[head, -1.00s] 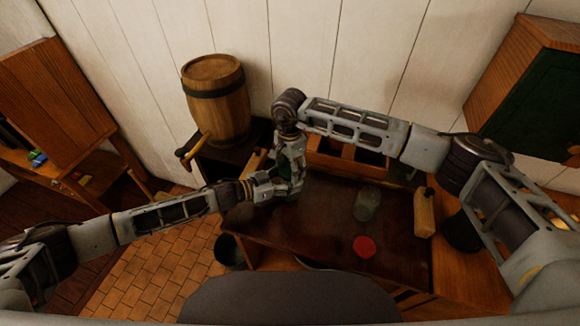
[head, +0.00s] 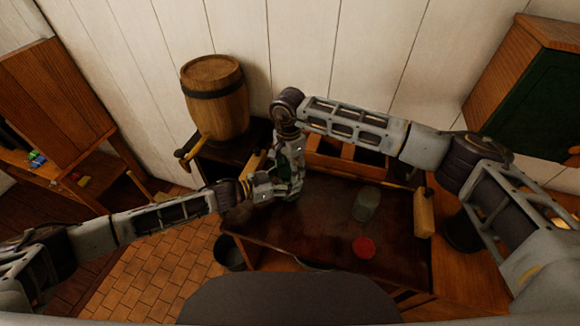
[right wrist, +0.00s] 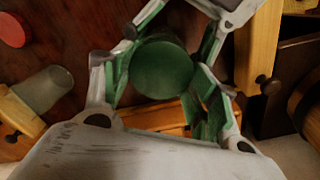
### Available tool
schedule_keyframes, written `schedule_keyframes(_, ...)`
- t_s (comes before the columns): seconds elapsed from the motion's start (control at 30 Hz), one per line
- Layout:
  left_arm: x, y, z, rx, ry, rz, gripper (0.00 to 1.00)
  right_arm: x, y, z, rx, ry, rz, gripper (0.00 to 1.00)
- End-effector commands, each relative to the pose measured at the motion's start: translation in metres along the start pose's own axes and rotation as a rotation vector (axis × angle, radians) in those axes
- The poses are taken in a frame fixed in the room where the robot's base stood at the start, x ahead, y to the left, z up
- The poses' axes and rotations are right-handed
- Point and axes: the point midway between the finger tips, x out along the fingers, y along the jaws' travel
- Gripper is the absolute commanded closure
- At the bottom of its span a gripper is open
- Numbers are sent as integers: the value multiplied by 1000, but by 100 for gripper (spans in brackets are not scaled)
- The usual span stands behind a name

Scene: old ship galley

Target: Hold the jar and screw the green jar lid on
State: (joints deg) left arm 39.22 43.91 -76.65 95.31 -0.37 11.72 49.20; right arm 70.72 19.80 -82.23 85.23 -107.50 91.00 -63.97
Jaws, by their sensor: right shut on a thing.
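The green jar lid (right wrist: 160,69) shows as a round green disc in the right wrist view, between the green-padded fingers of my right gripper (right wrist: 163,78). My right gripper (head: 290,188) is shut on it and points down over the left part of the counter. My left gripper (head: 268,191) comes in from the left and meets the right one at the lid's height or just below. Its fingers reach in from the top of the right wrist view (right wrist: 182,30), around the lid's far side. The jar under the lid is hidden, so the left grip on it cannot be told.
A clear glass jar (head: 366,204) and a red lid (head: 364,247) stand apart on the dark counter (head: 310,240). A light wooden block-like object (head: 424,213) is at its right. A wooden box (head: 350,160) is behind my grippers. A barrel (head: 215,100) stands at the back left.

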Motion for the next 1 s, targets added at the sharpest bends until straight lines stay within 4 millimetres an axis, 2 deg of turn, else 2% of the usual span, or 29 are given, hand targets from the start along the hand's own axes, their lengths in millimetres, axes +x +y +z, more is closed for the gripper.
schedule_keyframes(1.0, 0, 0, 0, -2, -1, 0, 82, -4, -1, 1, 0, -2, -34, 64)
